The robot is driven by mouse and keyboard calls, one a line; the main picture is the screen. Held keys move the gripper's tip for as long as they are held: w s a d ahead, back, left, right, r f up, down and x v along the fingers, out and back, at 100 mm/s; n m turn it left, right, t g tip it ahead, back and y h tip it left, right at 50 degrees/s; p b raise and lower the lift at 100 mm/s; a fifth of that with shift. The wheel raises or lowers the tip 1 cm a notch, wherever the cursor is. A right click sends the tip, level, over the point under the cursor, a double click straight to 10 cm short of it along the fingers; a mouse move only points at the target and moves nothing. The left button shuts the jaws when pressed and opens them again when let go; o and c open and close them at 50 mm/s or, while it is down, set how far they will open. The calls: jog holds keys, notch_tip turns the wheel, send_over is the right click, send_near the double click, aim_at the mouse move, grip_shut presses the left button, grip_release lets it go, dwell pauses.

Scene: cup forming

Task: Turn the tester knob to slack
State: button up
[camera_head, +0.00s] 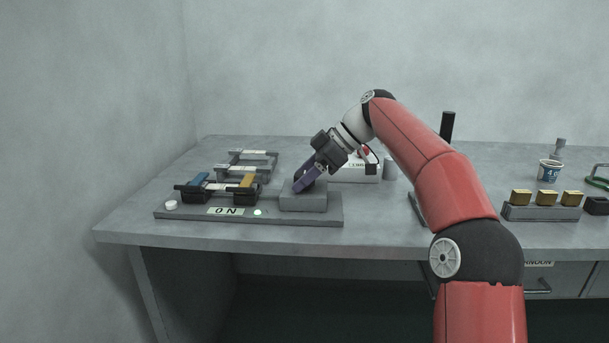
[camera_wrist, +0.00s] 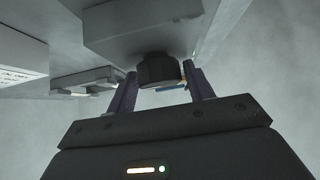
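The tester is a flat grey base plate (camera_head: 287,219) with an ON label (camera_head: 225,211) and a raised grey block (camera_head: 303,202). The tester knob (camera_wrist: 158,70), dark and round, stands on the block's face in the wrist view; in the head view my gripper mostly hides it. My gripper (camera_head: 301,187) reaches down at a slant to the block. In the wrist view its two purple fingers (camera_wrist: 160,73) stand on either side of the knob, very close to its sides. I cannot tell whether they press on it. The knob's pointer or marking is not visible.
A blue piece (camera_head: 197,180) and a gold piece (camera_head: 247,181) sit on the tester's left part, near a white button (camera_head: 171,204) and a lit green lamp (camera_head: 257,212). A white box (camera_head: 355,173) stands behind my gripper. Gold blocks (camera_head: 545,197) and a cup (camera_head: 549,171) are right.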

jog(key=shift+o, duration=0.9)
jog(key=v, duration=0.7)
jog(key=shift+d+r, duration=0.3)
jog(key=shift+d, duration=0.05)
jog(key=s+a, duration=0.1)
jog(key=s+a+m+h, duration=0.1)
jog(key=s+a+m, duration=0.1)
jog(key=s, duration=0.1)
jog(key=shift+r+t+h, duration=0.35)
jog(key=shift+t+h, duration=0.05)
jog(key=s+d+f+m+t+h, duration=0.1)
jog(key=s+d+f+m, duration=0.4)
jog(key=s, duration=0.5)
jog(key=s+d+f+m+t+h, duration=0.2)
jog(key=s+d+f+m, duration=0.3)
jog(key=s+f, duration=0.4)
jog(key=s+d+f+m+t+h, duration=0.1)
jog(key=s+d+f+m+h, duration=0.3)
jog(key=s+f, duration=0.3)
jog(key=s+d+m, duration=0.1)
jog(key=s, duration=0.4)
jog(key=shift+d+f+m+t, duration=0.2)
jog(key=shift+f+m+t, duration=0.1)
jog(key=shift+m, duration=0.1)
